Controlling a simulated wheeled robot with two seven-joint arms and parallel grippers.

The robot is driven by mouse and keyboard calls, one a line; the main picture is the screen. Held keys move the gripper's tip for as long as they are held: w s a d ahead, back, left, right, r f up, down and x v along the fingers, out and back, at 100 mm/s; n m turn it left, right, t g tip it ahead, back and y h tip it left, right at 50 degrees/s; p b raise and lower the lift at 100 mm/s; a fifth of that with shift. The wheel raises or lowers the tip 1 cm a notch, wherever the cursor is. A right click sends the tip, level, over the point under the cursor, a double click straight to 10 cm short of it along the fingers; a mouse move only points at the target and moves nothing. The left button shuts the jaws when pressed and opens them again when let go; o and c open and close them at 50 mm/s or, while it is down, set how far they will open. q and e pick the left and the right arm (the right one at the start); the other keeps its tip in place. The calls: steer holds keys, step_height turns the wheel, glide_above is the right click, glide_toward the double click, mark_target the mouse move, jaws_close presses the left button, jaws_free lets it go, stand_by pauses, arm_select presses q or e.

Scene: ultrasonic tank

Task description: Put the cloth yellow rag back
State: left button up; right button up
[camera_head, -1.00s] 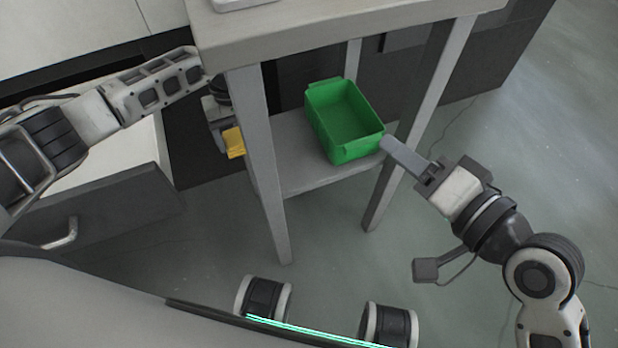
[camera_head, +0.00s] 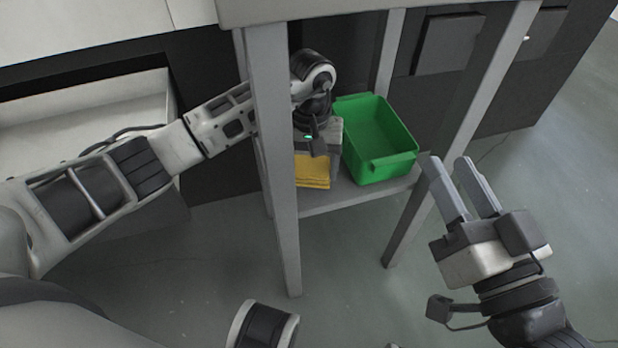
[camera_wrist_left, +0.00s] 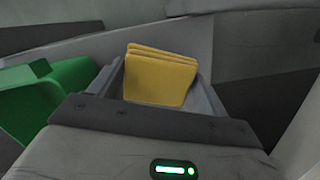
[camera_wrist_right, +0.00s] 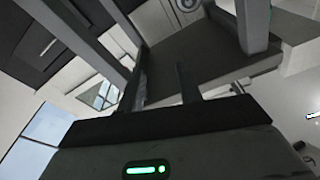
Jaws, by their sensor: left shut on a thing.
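The yellow rag (camera_head: 313,172) is a folded cloth, held between the fingers of my left gripper (camera_head: 316,165). In the left wrist view the folded rag (camera_wrist_left: 160,77) stands up between the two fingers. My left gripper is shut on it, over the lower shelf of the table, just left of the green bin. In the head view the gripper body hides part of the rag, and I cannot tell whether it touches the shelf. My right gripper (camera_head: 458,188) is open and empty, right of the table's front right leg.
The green bin (camera_head: 378,140) on the lower shelf (camera_head: 345,195) looks empty. It also shows in the left wrist view (camera_wrist_left: 40,100). The table's front left leg (camera_head: 272,160) stands in front of my left forearm. An open drawer (camera_head: 90,115) is at the left.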

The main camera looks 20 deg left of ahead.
mark_target(309, 166)
arm_select(q)
step_height(309, 166, down, 3)
steer(key=shift+r+b, duration=0.1)
steer(key=shift+b, duration=0.35)
arm_select(e)
steer(key=shift+w+d+r+n+t+y, duration=0.15)
steer(key=shift+r+n+t+y, duration=0.2)
steer(key=shift+r, duration=0.2)
steer(key=shift+w+r+n+t+y, duration=0.15)
steer(key=shift+r+n+t+y, duration=0.1)
steer(key=shift+r+n, duration=0.25)
arm_select(q)
steer(key=shift+f, duration=0.25)
steer(key=shift+f, duration=0.1)
steer(key=o, duration=0.9)
arm_select(e)
steer(key=shift+r, duration=0.35)
